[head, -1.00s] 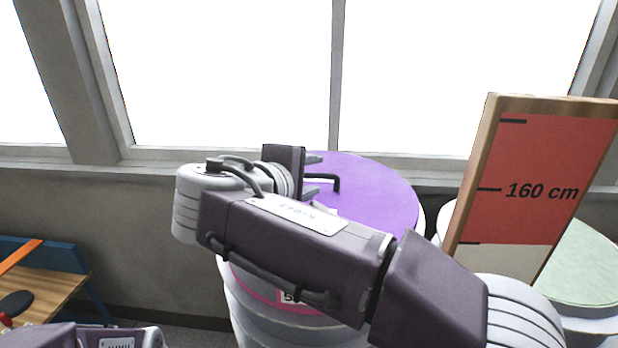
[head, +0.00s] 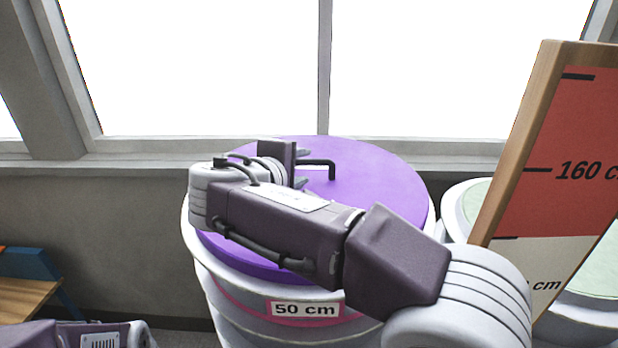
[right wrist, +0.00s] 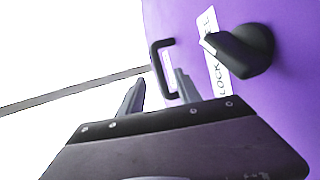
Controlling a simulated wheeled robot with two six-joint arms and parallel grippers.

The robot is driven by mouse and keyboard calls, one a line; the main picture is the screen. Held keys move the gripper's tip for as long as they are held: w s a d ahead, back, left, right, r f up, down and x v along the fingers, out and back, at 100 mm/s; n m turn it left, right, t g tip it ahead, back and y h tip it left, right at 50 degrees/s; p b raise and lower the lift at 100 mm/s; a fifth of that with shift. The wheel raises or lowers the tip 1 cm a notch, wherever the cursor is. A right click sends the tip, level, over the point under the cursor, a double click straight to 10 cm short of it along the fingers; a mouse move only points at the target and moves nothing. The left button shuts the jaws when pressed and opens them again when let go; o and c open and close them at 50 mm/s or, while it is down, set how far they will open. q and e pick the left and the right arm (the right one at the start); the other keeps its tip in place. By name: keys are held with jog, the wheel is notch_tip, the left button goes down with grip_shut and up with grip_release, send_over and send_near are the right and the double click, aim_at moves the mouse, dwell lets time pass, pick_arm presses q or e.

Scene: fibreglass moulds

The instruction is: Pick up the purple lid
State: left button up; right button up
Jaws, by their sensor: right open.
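The purple lid (head: 385,185) sits on a round grey container in the head view and fills the right side of the right wrist view (right wrist: 285,110). A black bar handle (head: 322,163) stands on the lid; it also shows in the right wrist view (right wrist: 155,65). My right gripper (head: 303,168) is open over the lid, and its fingertips (right wrist: 160,90) lie on either side of the handle in the picture. I cannot tell whether the handle is between them in depth. My right forearm hides the lid's near left part. My left gripper is not in view.
The container (head: 240,310) bears a "50 cm" label (head: 305,309). A black lever (right wrist: 248,50) with a "LOCK" label (right wrist: 214,60) is on the lid. A red height board (head: 565,150) leans at right beside pale-green-topped containers. A window wall stands behind.

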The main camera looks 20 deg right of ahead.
aim_at(308, 162)
jog(key=p+x, duration=0.1)
jog(key=x, duration=0.2)
jog(key=shift+w+p, duration=0.35)
jog(key=shift+w, duration=0.15)
jog(key=shift+w+d+f, duration=0.2)
jog(key=shift+f, duration=0.05)
grip_shut()
jog(key=shift+r, duration=0.15)
dwell(0.6)
